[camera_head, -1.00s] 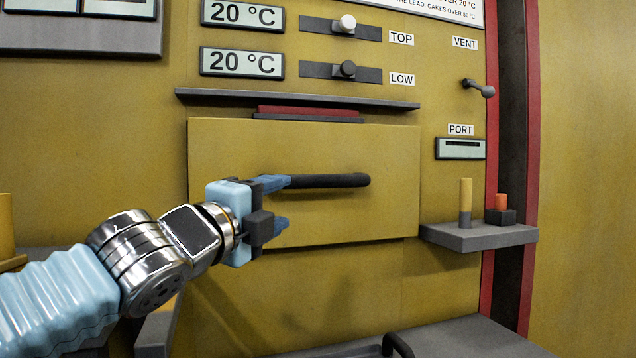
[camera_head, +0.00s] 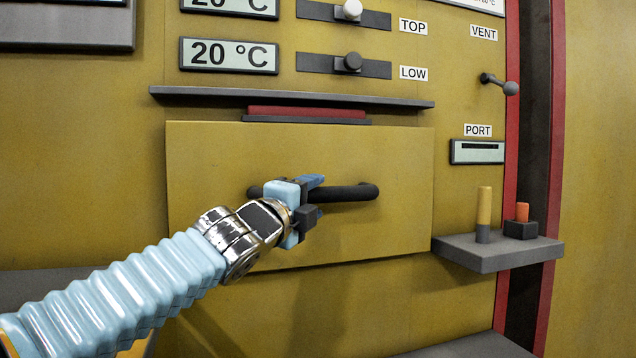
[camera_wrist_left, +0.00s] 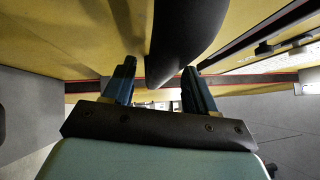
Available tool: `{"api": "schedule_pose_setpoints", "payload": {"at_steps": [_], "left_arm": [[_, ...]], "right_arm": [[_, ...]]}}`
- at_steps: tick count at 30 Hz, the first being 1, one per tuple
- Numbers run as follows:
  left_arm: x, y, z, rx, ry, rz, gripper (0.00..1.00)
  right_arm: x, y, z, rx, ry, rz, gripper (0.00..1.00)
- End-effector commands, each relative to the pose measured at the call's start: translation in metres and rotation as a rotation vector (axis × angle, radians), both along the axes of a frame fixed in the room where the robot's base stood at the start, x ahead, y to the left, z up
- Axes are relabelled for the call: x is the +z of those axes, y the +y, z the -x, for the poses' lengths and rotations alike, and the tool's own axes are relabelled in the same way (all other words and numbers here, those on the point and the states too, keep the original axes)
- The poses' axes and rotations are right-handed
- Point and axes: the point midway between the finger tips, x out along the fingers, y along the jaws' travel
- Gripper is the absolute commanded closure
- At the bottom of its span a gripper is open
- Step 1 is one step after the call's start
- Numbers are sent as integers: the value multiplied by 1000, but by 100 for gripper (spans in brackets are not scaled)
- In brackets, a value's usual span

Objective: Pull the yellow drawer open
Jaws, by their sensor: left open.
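The yellow drawer (camera_head: 210,180) sits in the yellow oven front and looks shut. Its dark bar handle (camera_head: 355,192) runs across the middle of the drawer face. My left gripper (camera_head: 312,197) is open at the handle's middle, with the upper finger by the bar in the head view. In the left wrist view the handle (camera_wrist_left: 180,35) lies just beyond the gap between the two open fingers (camera_wrist_left: 160,90). I cannot tell whether the fingers touch it. My right gripper is not in view.
A dark ledge (camera_head: 290,97) juts out above the drawer. A grey shelf (camera_head: 490,255) at the right bears a yellow peg (camera_head: 484,212) and an orange piece (camera_head: 522,211) in a dark block. The vent lever (camera_head: 500,84) sticks out at the upper right.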

Motion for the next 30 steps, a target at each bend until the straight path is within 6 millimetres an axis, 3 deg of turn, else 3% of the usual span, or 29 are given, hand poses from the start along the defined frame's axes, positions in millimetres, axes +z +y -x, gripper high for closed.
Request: {"api": "schedule_pose_setpoints", "payload": {"at_steps": [6,16,27,30], "left_arm": [[5,-11,-22,0,1,0,43],[3,-13,-25,0,0,0,43],[3,-13,-25,0,0,0,100],[3,-13,-25,0,1,0,100]], "right_arm": [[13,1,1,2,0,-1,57],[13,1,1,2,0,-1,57],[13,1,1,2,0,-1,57],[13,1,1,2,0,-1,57]]}}
